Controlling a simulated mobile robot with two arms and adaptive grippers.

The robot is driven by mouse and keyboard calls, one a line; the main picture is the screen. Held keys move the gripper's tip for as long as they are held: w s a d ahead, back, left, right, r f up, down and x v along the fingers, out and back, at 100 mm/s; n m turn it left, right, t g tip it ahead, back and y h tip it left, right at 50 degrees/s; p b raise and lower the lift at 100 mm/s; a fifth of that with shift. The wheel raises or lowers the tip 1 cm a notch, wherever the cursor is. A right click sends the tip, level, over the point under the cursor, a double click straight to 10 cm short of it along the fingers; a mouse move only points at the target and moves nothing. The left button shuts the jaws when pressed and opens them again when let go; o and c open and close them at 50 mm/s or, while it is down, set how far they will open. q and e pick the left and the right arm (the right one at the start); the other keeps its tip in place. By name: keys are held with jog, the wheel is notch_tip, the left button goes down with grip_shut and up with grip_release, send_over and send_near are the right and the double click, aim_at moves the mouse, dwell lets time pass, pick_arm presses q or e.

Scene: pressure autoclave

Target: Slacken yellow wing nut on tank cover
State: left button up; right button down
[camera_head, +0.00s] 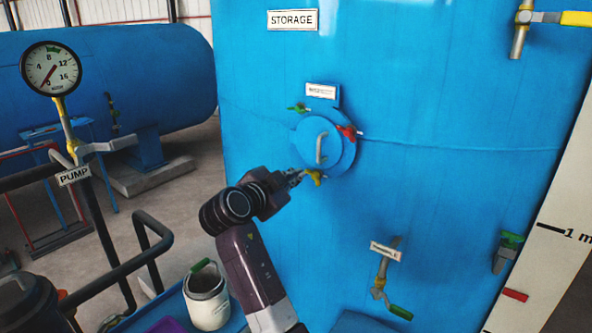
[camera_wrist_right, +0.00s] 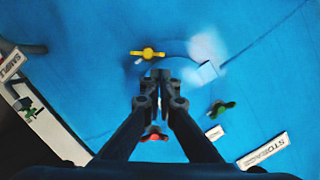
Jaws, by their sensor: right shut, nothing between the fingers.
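The round blue tank cover (camera_head: 309,134) with a pale handle (camera_head: 321,148) sits on the big blue storage tank. The yellow wing nut (camera_head: 315,178) is at the cover's lower edge; in the right wrist view the yellow wing nut (camera_wrist_right: 148,54) lies just beyond my fingertips. My right gripper (camera_head: 299,176) is shut and empty, just left of the yellow wing nut in the head view. In the wrist view my right gripper (camera_wrist_right: 160,74) shows its fingers together, apart from the nut in the picture; the depth gap is unclear. My left gripper is not in view.
A green wing nut (camera_head: 297,107) and a red wing nut (camera_head: 348,132) are also on the cover's rim. Below right is a tap with a green handle (camera_head: 400,312). A pressure gauge (camera_head: 51,69) and a white pot (camera_head: 207,299) stand at left.

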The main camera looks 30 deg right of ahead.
aim_at(308, 171)
jog(key=p+x, duration=0.1)
jog(key=x, duration=0.3)
jog(key=p+x, duration=0.1)
jog(key=x, duration=0.1)
jog(key=shift+s+d+p, duration=0.1)
jog(key=shift+s+p, duration=0.15)
jog(key=shift+p, duration=0.05)
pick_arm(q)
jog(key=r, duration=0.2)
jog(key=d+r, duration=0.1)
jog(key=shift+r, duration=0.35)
pick_arm(e)
jog(key=shift+w+d+f, duration=0.1)
jog(key=shift+w+d, duration=0.05)
jog(key=shift+w, duration=0.1)
jog(key=shift+f+b, duration=0.25)
jog(key=shift+b, duration=0.25)
jog(key=b, duration=0.2)
jog(key=shift+w+f+b, duration=0.3)
jog(key=shift+b, duration=0.05)
jog(key=shift+r, duration=0.1)
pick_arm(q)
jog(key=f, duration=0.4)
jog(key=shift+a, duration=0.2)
pick_arm(e)
jog(key=shift+r, duration=0.1)
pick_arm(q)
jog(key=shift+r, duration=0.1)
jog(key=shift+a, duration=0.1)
